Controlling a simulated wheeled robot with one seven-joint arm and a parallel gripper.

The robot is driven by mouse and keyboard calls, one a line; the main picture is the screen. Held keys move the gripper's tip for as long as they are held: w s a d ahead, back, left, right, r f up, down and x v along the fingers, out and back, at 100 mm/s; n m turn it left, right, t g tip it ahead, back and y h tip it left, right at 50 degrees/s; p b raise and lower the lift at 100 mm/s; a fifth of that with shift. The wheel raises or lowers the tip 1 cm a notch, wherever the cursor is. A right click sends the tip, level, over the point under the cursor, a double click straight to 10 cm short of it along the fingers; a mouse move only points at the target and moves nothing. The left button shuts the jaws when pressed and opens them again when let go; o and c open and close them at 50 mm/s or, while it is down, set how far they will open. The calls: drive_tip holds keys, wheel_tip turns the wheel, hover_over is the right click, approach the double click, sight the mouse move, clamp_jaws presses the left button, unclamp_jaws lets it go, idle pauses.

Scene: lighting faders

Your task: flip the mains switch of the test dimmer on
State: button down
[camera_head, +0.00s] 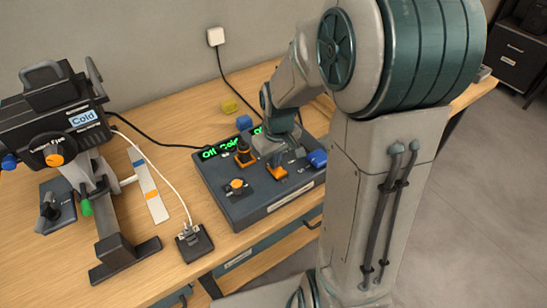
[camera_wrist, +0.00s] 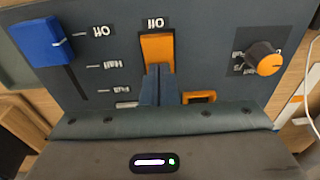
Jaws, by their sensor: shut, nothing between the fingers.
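The test dimmer (camera_head: 262,209) is a dark grey box on the bench with a green-lit display (camera_head: 218,150) that appears to read "Off Cold". In the wrist view, which shows the panel upside down, an orange switch (camera_wrist: 157,50) has an "Off" label beyond it. It also shows in the head view (camera_head: 277,173). My gripper (camera_wrist: 158,85) is shut and empty, with its fingertips at the switch's near end; contact is unclear. In the head view my gripper (camera_head: 272,158) is low over the panel. The switch's near end is partly hidden by the fingers.
On the panel are a blue fader (camera_wrist: 42,42) beside an "Off" mark, an orange-capped knob (camera_wrist: 265,58) and an orange-framed control (camera_wrist: 199,97). A black lamp (camera_head: 62,115) labelled "Cold" stands left.

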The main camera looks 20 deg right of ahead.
drive_tip(key=shift+s+d+r, duration=0.15)
drive_tip(key=shift+s+r, duration=0.05)
drive_tip(key=shift+s, duration=0.3)
drive_tip(key=shift+r, duration=0.1)
wheel_tip(320, 180, up, 14)
drive_tip(key=w+p, duration=0.1)
drive_tip(key=p, duration=0.1)
drive_tip(key=shift+w+a, duration=0.25)
drive_tip(key=shift+w, duration=0.05)
idle(0.4)
drive_tip(key=s+a+m+t, duration=0.1)
drive_tip(key=s+m+t, duration=0.1)
drive_tip(key=s, duration=1.2)
drive_tip(key=shift+s+m, duration=0.4)
drive_tip(key=shift+m, duration=0.2)
drive_tip(key=c, duration=2.1)
unclamp_jaws()
drive_tip(key=shift+c, duration=0.2)
